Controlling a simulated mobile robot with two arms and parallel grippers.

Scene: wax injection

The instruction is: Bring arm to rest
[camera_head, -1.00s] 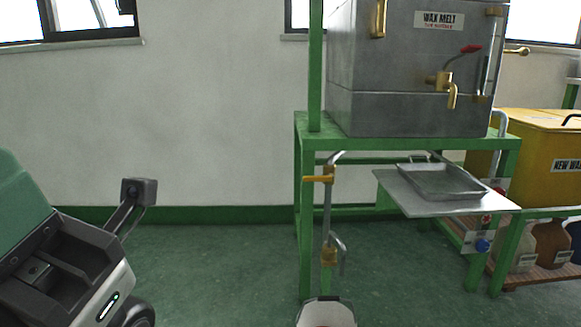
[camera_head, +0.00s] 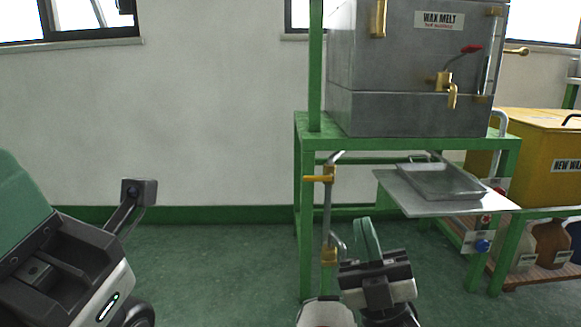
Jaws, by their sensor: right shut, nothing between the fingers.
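My right gripper (camera_head: 367,242) is at the lower middle right of the head view, pointing upward in front of the green stand. Its green fingers are closed together with nothing between them. It is apart from the stand and the metal shelf in the picture. Part of my right arm shows below it at the bottom edge.
A grey wax melt tank (camera_head: 415,75) with a brass tap stands on a green frame (camera_head: 304,200). A shelf (camera_head: 425,207) holds a metal tray (camera_head: 440,183). A yellow bin (camera_head: 540,135) stands at right. The floor (camera_head: 215,265) left of the frame is clear.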

